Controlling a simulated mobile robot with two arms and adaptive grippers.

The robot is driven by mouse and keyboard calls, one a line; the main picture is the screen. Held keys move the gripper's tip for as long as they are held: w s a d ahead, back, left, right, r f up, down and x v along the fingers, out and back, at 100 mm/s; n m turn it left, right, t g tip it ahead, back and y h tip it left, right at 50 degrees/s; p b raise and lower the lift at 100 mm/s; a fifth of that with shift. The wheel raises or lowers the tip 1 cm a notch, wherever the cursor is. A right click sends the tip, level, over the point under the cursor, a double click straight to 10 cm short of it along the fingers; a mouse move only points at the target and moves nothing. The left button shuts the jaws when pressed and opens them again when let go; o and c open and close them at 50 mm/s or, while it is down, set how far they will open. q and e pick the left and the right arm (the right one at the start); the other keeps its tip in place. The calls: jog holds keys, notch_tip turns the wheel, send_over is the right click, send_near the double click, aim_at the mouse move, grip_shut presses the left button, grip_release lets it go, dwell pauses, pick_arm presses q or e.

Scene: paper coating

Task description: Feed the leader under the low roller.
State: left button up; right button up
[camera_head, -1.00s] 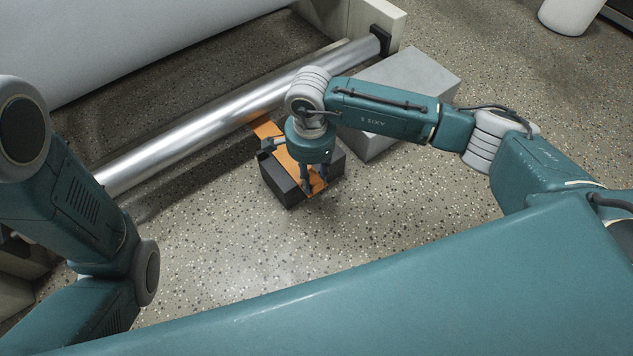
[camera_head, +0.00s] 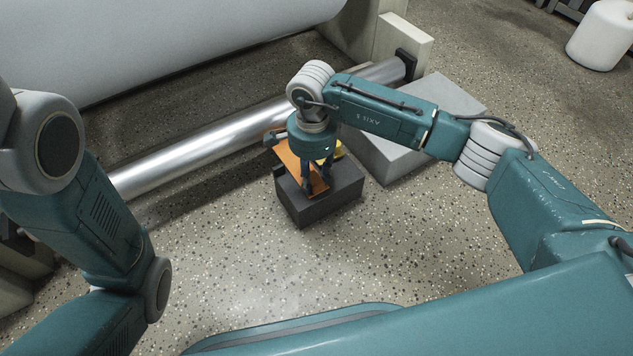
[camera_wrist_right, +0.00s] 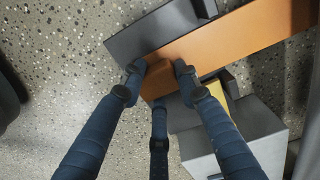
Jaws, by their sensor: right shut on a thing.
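The leader is an orange strip (camera_head: 290,158) that runs from my right gripper toward the low roller (camera_head: 215,140), a shiny metal bar near the floor. Its far end is hidden behind my wrist and near the roller, so I cannot tell whether it is under it. My right gripper (camera_head: 318,190) points down over a dark grey block (camera_head: 335,198) and is shut on the strip's near end. The right wrist view shows the fingers (camera_wrist_right: 160,75) at the end of the orange strip (camera_wrist_right: 230,45), above the dark block (camera_wrist_right: 150,30). My left gripper is out of view.
A light grey block (camera_head: 395,155) stands right of the dark block. A yellow piece (camera_head: 338,153) shows behind my gripper. A large pale roll (camera_head: 180,40) lies above the low roller. A white cylinder (camera_head: 600,35) stands far right. The speckled floor (camera_head: 250,260) in front is clear.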

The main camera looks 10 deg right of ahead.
jog(key=shift+w, duration=0.2)
jog(key=shift+f, duration=0.1)
dwell(0.4)
jog(key=o, duration=1.3)
jog(key=shift+c, duration=0.2)
notch_tip(320, 180, up, 12)
jog(key=shift+s, duration=0.15)
